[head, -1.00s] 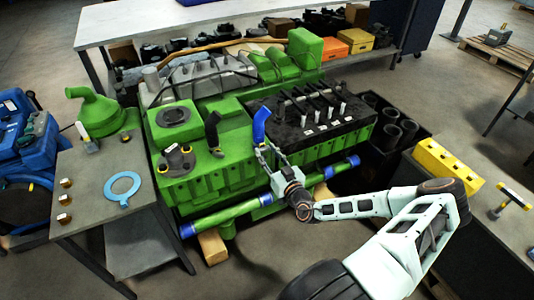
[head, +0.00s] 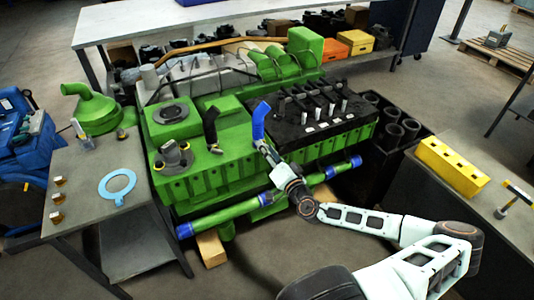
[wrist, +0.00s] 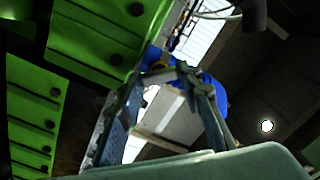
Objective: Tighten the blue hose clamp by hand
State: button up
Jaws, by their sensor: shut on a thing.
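A bent blue hose (head: 259,120) stands up at the front edge of the green engine (head: 205,158), left of the black cylinder block. My gripper (head: 262,147) is at the lower end of this hose, coming from the front. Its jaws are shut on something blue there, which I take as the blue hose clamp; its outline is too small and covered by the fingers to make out. In the wrist view, the gripper fingers (wrist: 160,78) converge in front of blue hose parts (wrist: 217,95).
A black bent hose (head: 211,128) stands left of the blue one. A green pipe with blue ends (head: 235,212) runs low along the engine front. A grey table (head: 90,200) with a light-blue ring stands left; a yellow block (head: 450,166) lies on the right bench.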

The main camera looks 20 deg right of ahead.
jog(key=shift+f+m, duration=0.2)
jog(key=shift+m, duration=0.2)
jog(key=o, duration=0.9)
jog(key=shift+c, duration=0.2)
jog(key=o, duration=0.3)
jog(key=shift+r, duration=0.15)
jog(key=shift+s+d, duration=0.2)
jog(key=shift+s, duration=5.85)
